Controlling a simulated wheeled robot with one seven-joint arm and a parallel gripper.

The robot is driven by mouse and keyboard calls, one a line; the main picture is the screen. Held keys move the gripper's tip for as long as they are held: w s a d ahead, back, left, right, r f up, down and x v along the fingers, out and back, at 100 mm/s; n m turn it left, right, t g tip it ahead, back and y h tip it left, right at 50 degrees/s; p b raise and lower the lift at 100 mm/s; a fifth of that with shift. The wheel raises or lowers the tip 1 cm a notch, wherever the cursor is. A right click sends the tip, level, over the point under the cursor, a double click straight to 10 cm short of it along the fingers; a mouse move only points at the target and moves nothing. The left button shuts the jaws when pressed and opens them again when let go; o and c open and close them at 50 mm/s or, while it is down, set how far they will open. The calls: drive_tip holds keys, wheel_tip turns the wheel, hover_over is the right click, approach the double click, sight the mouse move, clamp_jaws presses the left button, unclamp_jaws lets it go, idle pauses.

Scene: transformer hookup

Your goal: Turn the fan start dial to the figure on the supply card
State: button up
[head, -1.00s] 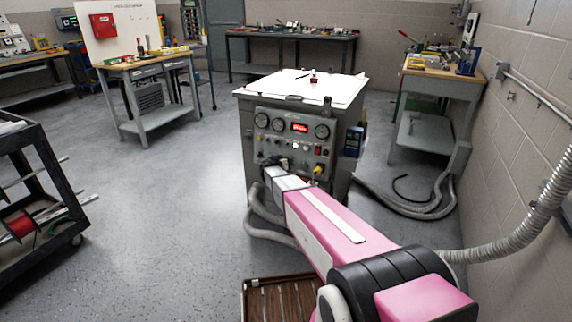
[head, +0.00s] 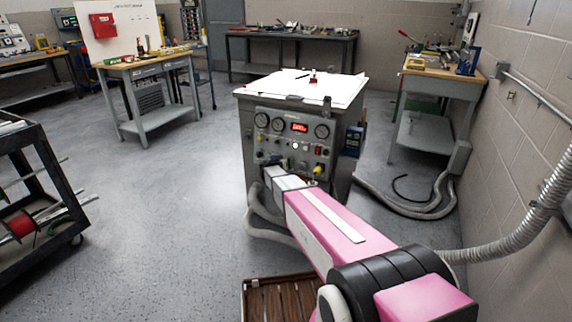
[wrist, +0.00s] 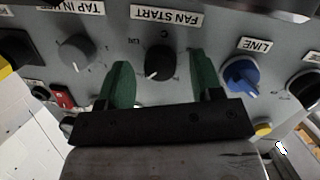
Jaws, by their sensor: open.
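The fan start dial (wrist: 158,62) is a dark round knob under the "FAN START" label (wrist: 166,18) in the wrist view, which shows the panel upside-down or tilted in places. My gripper (wrist: 160,82) is open, its two green fingers standing either side of the dial and apart from it. In the head view my gripper's end is at the front of the grey cabinet (head: 262,210), and the dial is not clear there. A white sheet or top (head: 290,86) lies on the cabinet; I cannot make out a supply card or its figure.
In the wrist view, a grey "TAP IN USE" knob (wrist: 76,52) is left of the dial and a blue "LINE" knob (wrist: 240,76) is right. A red switch (wrist: 63,96) sits lower left. Grey hoses (head: 415,208) lie right of the cabinet. Open floor (head: 150,210) lies left.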

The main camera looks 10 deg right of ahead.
drive_tip(key=v, duration=1)
drive_tip(key=shift+s+a, duration=0.25)
drive_tip(key=shift+s, duration=0.05)
drive_tip(key=shift+s+d+r, duration=0.1)
drive_tip(key=s+d+f+g+y, duration=0.25)
drive_tip(key=s+d+g, duration=0.45)
drive_tip(key=s, duration=0.8)
drive_tip(key=s+n+g+y, duration=0.4)
drive_tip(key=s+y, duration=0.2)
drive_tip(key=s, duration=1.2)
drive_tip(key=shift+f+n+y, duration=0.25)
drive_tip(key=shift+n+y, duration=0.05)
drive_tip(key=shift+y, duration=0.05)
